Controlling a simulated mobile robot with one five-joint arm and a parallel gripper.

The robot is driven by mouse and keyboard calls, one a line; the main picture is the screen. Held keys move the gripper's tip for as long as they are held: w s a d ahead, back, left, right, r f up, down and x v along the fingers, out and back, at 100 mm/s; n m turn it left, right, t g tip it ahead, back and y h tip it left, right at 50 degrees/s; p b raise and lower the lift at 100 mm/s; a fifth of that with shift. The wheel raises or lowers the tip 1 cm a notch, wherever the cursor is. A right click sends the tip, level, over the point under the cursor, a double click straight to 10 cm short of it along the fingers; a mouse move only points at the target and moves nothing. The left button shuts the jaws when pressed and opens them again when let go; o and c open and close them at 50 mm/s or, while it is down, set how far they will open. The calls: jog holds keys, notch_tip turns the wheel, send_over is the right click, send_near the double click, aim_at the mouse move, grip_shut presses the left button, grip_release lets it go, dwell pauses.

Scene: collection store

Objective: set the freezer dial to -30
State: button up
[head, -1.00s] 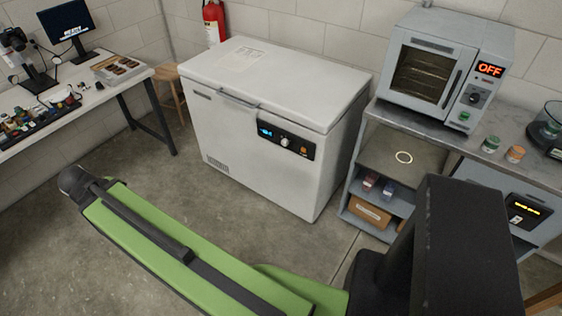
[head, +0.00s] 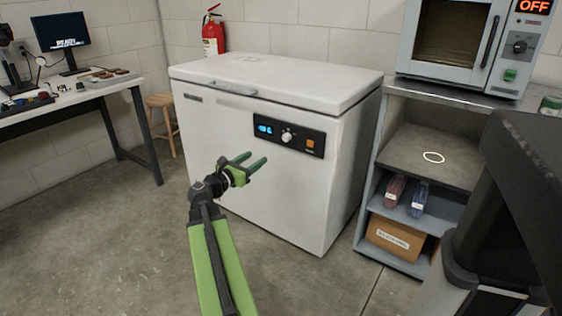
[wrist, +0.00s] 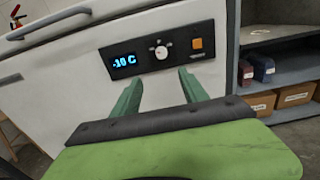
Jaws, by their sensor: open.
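The white chest freezer (head: 235,185) stands closed in front of me. Its black control panel (head: 315,142) is on the upper front and carries a blue display, a white dial and an orange square button. In the wrist view the display (wrist: 124,60) appears to read -10 C. The dial (head: 288,136) is round and also shows in the wrist view (wrist: 162,53). My gripper (head: 256,159) is open and empty, below and left of the dial in the head view, apart from it. In the wrist view its two green fingers (wrist: 158,88) point up toward the panel, below the dial.
A shelf unit (head: 430,95) with an oven (head: 444,64) on top stands right of the freezer. A cardboard box (head: 396,236) sits on its low shelf. A wooden stool (head: 160,108) and a workbench (head: 104,90) are at left. Floor before the freezer is clear.

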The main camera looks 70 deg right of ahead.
aim_at(284, 139)
jog(key=x, duration=1.7)
jog(key=shift+s+d, duration=0.15)
jog(key=shift+d, duration=0.15)
